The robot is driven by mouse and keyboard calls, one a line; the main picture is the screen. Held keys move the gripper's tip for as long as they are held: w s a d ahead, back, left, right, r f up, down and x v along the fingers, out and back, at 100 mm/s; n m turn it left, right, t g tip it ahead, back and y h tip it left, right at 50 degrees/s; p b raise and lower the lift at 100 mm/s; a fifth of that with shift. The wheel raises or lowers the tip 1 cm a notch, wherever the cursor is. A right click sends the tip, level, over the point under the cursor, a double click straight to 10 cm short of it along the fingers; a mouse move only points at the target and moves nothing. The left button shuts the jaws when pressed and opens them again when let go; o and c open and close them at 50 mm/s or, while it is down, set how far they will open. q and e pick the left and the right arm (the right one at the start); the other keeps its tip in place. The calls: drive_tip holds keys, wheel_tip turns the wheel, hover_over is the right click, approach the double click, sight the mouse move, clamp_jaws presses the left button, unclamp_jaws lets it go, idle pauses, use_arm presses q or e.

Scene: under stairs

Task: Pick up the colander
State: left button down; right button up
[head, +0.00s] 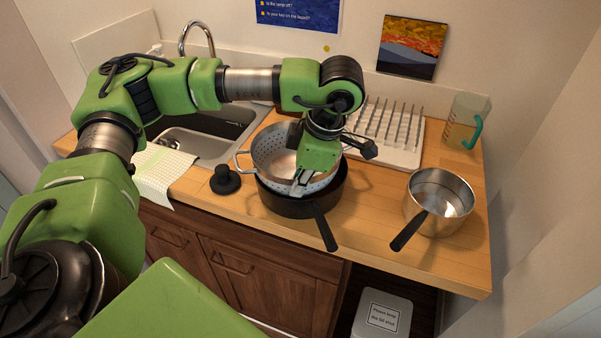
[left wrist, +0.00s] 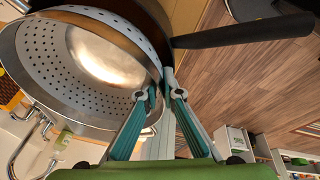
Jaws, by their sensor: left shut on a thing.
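The metal colander (head: 268,150), full of small holes, sits in or just above a dark pan (head: 290,207) on the wooden counter. I cannot tell whether they touch. My left gripper (head: 299,184) reaches down over the colander and is shut on its near rim. In the left wrist view the two teal fingers (left wrist: 162,94) lie either side of the rim of the colander (left wrist: 85,75), with the dark pan's handle (left wrist: 245,33) beside them. My gripper and forearm hide the colander's right part in the head view. My right gripper is not in view.
A steel saucepan (head: 438,196) stands at the right, its black handle toward the front. A dish rack (head: 388,130) and a measuring jug (head: 465,122) stand behind. A black knobbed object (head: 225,181) is left of the pan, near the sink (head: 205,143) and a cloth (head: 160,172).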

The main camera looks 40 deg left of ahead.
use_arm(q)
drive_tip(key=shift+r, duration=0.15)
drive_tip(key=shift+w+r, duration=0.1)
drive_tip(key=shift+r, duration=0.2)
wheel_tip(320, 180, up, 2)
drive_tip(key=shift+b, duration=0.3)
drive_tip(key=s+d+r+b, duration=0.2)
drive_tip(key=s+d+r, duration=0.7)
drive_tip(key=d+r, duration=0.1)
drive_tip(key=shift+s+d, duration=0.15)
drive_tip(key=shift+d, duration=0.2)
